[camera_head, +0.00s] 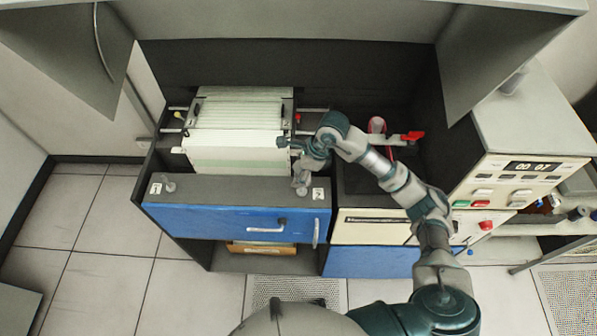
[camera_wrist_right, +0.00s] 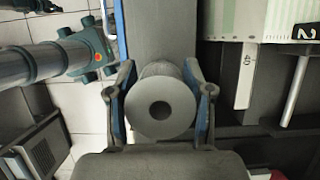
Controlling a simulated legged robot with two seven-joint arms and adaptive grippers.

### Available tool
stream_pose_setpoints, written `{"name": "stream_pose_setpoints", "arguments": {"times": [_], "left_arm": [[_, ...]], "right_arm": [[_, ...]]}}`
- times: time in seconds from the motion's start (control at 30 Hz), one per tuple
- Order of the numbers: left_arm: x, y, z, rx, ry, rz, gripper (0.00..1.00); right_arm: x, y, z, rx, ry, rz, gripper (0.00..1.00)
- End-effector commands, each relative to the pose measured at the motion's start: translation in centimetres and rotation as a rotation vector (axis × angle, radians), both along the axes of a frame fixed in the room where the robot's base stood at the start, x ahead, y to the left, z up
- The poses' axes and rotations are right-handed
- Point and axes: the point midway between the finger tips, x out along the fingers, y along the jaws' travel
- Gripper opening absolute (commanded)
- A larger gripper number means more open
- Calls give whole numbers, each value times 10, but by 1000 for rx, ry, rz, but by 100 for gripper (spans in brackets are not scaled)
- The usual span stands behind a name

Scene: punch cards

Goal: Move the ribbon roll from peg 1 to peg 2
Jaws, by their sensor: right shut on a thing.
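My right gripper (camera_head: 303,178) is over the right end of the dark ledge (camera_head: 235,188) in the head view. In the right wrist view, its fingers (camera_wrist_right: 160,104) are shut on the grey ribbon roll (camera_wrist_right: 150,126), one on each side. The roll's round face and dark centre hole face the camera. A white label 2 (camera_head: 318,193) lies just right of the gripper. Peg 2 is not clearly visible, and I cannot tell whether the roll touches it. Peg 1 (camera_head: 169,184) stands beside label 1 (camera_head: 155,188) at the ledge's left end. My left gripper does not show.
A rack of white cards (camera_head: 237,145) stands behind the ledge, close to my right gripper. A blue drawer front (camera_head: 235,222) with handles lies below the ledge. A control panel (camera_head: 515,182) stands at the right. The ledge between the pegs looks clear.

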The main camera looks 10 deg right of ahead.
Motion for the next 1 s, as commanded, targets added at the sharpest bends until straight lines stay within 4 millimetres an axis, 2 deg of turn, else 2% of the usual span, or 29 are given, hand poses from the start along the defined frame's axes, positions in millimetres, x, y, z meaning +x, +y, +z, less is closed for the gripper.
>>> {"name": "stream_pose_setpoints", "arguments": {"times": [0.37,1.0], "left_arm": [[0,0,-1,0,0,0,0],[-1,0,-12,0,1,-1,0]], "right_arm": [[0,0,-1,1,-1,0,12],[0,1,-14,1,-1,0,12]]}}
